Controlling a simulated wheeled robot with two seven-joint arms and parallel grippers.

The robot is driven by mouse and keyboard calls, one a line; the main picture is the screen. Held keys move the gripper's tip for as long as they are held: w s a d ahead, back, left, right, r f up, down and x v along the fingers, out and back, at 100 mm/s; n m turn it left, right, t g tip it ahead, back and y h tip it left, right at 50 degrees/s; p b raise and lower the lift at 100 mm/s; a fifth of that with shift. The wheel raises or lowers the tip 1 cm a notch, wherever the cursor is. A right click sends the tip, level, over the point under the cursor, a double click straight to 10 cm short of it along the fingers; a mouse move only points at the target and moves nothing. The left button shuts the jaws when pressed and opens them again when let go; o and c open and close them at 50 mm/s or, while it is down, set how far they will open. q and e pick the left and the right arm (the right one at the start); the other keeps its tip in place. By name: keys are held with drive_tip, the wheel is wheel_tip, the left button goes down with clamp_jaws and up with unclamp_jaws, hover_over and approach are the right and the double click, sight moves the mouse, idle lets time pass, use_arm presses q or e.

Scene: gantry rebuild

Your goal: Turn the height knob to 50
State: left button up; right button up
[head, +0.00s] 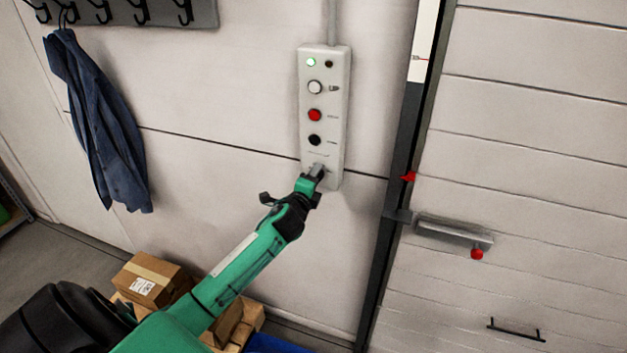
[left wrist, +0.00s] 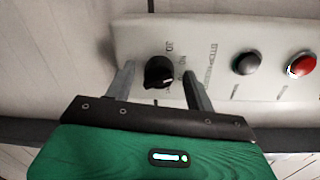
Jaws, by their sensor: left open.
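The control panel (head: 337,105) is a tall pale box on the wall, with a lit green lamp, a white button, a red button and a black button. The height knob (left wrist: 159,72) is a round black knob at the panel's end in the left wrist view, with small printed marks around it. My left gripper (head: 318,170) is at the panel's lower end and covers the knob in the head view. In the left wrist view its fingers (left wrist: 160,84) are open, one on each side of the knob, with gaps visible. The knob's exact setting is too small to read. My right gripper is not in view.
A dark vertical rail (head: 399,170) with a red pointer (head: 408,177) runs right of the panel. A grey bracket (head: 452,233) with a red knob (head: 477,254) is beyond it. A blue coat (head: 105,130) hangs at left. Cardboard boxes (head: 150,279) sit below.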

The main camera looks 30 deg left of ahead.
use_arm(q)
drive_tip(key=b+v, duration=0.4)
drive_tip(key=v, duration=0.9)
drive_tip(key=shift+s, duration=0.45)
